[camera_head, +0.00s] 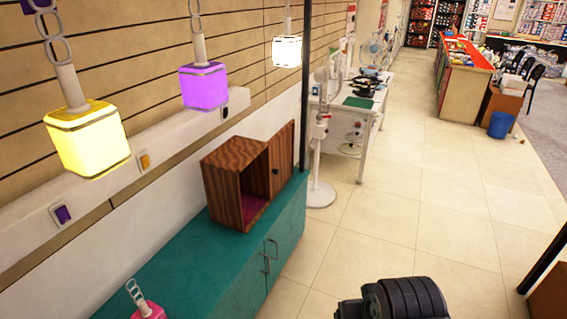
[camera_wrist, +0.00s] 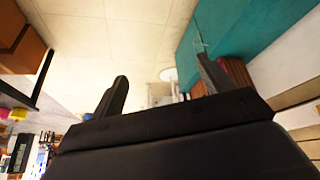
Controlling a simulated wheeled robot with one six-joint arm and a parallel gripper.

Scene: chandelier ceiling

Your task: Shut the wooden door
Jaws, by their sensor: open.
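A small wooden cabinet (camera_head: 222,193) with dark stripes stands on a teal counter (camera_head: 180,262). Its wooden door (camera_head: 281,163) is open, swung out at the right side, with a small dark knob. The inside shows a dark red floor and looks empty. In the wrist view, striped wood (camera_wrist: 236,72) of the cabinet shows partly behind my right finger. My gripper (camera_wrist: 165,88) is open, with nothing seen between its fingers. It is apart from the door in the head view, where only a black part of my arm shows at the bottom; the fingertips are hidden there.
Lit hanging lamps, yellow (camera_head: 88,140), purple (camera_head: 204,87) and white (camera_head: 287,51), hang in front of the wall. A dark vertical pole (camera_head: 305,90) stands beside the door. A white fan (camera_head: 321,150) and white table (camera_head: 345,115) are behind. The tiled floor (camera_head: 400,215) is clear.

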